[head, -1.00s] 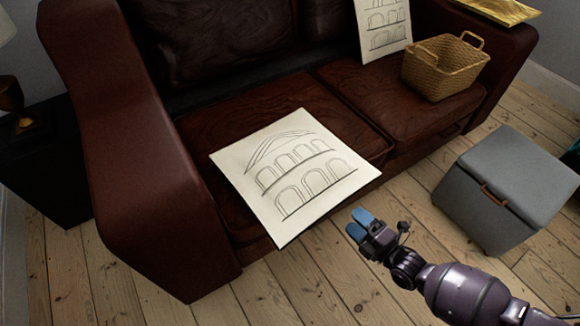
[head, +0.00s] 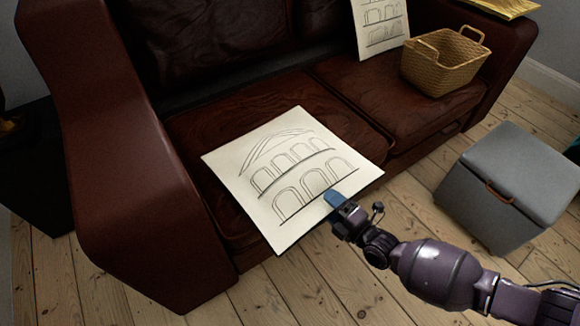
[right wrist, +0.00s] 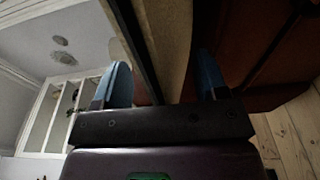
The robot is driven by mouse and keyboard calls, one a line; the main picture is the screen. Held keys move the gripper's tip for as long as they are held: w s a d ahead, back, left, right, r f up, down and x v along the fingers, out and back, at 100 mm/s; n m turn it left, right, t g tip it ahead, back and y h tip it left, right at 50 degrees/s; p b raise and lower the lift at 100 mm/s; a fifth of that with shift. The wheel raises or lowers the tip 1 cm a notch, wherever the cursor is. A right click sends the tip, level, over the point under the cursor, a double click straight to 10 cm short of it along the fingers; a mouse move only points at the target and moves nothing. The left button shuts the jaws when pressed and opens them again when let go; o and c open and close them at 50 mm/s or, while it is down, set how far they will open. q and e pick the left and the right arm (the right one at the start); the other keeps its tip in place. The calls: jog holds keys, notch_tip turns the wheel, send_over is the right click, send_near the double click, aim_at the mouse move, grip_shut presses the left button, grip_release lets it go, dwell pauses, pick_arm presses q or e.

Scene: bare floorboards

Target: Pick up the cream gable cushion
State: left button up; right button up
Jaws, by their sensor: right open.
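The cream gable cushion (head: 265,160) is a flat, thin square with a gable and arches drawn on it. It lies on the left seat of the dark brown sofa, its front corner jutting past the seat edge. My right gripper (head: 333,200) is at the cushion's front right edge, with one blue finger over its top face; the other finger is hidden in the head view. In the right wrist view the cushion's pale edge (right wrist: 166,45) runs between the two spread blue fingers (right wrist: 163,88), with gaps on both sides. My left gripper is not in view.
A second drawn cushion (head: 381,22) leans on the sofa back beside a wicker basket (head: 443,62). The sofa armrest (head: 110,150) rises at the left. A grey storage cube (head: 495,190) stands on the floorboards at the right. Bare floor lies in front of the sofa.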

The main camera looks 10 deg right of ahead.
jog(key=shift+x, duration=1)
jog(key=shift+c, duration=0.4)
grip_shut()
